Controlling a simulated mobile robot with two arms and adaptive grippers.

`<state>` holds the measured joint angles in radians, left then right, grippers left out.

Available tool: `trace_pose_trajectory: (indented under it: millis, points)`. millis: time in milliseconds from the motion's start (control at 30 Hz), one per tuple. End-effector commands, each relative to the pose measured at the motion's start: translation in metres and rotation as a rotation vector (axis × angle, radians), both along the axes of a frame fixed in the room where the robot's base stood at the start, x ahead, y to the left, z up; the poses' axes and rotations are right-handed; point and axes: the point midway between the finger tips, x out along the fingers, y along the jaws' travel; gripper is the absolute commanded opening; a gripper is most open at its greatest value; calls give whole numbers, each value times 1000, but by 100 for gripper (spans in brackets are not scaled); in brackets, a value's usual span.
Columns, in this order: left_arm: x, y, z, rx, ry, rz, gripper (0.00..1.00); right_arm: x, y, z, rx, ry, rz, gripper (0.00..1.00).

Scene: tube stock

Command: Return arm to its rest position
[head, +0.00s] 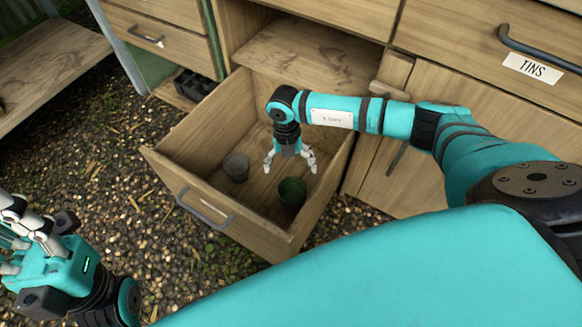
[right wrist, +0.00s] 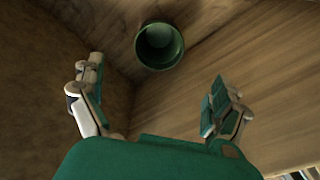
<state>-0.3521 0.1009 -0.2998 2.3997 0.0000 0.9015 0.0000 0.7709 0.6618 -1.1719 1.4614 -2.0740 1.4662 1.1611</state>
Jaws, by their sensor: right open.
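My right arm (head: 345,113) reaches over an open wooden drawer (head: 262,240). My right gripper (head: 290,166) points down inside the drawer, open and empty. Its two spread fingers also show in the right wrist view (right wrist: 157,105). A green pot (head: 292,192) stands in the drawer near its right front corner, apart from the fingers. It also shows beyond the fingers in the right wrist view (right wrist: 160,46). A grey pot (head: 236,167) stands at the drawer's left. My left gripper (head: 12,240) is at the left edge, partly cut off, and its finger opening is unclear.
The drawer's walls surround my right gripper. A cabinet front with a drawer labelled TINS (head: 532,67) is at the right. An open shelf space (head: 305,55) lies behind the drawer. A wooden bench (head: 45,70) is at far left. Gravel ground (head: 110,165) in front is clear.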

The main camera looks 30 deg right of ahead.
Motion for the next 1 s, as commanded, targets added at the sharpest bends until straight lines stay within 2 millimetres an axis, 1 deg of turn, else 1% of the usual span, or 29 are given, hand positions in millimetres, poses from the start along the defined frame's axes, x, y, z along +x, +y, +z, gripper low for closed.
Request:
trace_pose_trajectory:
  millis: [33, 133, 633, 733, 767, 867, 967, 1000]
  points:
    - [0, 0, 3, 0, 0, 0, 34, 0, 0, 5, 1, 0, 0, 100]
    - [0, 0, 4, 0, 0, 0, 34, 1, 0, 8, 0, 0, 0, 100]
    - [0, 0, 3, 0, 0, -1, 34, 1, 0, 8, 0, 0, 0, 100]
    - [5, -1, 5, 6, 21, 2, 34, 1, 0, 10, 0, 0, 0, 100]
    - [9, -2, 5, 14, 42, 4, 34, 1, 0, 11, 0, 0, 0, 100]
    - [32, -7, 4, 55, 170, 10, 34, 1, 0, 20, 0, 0, 0, 100]
    - [68, -14, -9, 121, 383, 22, 34, 1, 0, 32, 0, 0, 0, 100]
    - [83, -17, -18, 151, 481, 26, 34, 1, 0, 37, 0, 0, 0, 100]
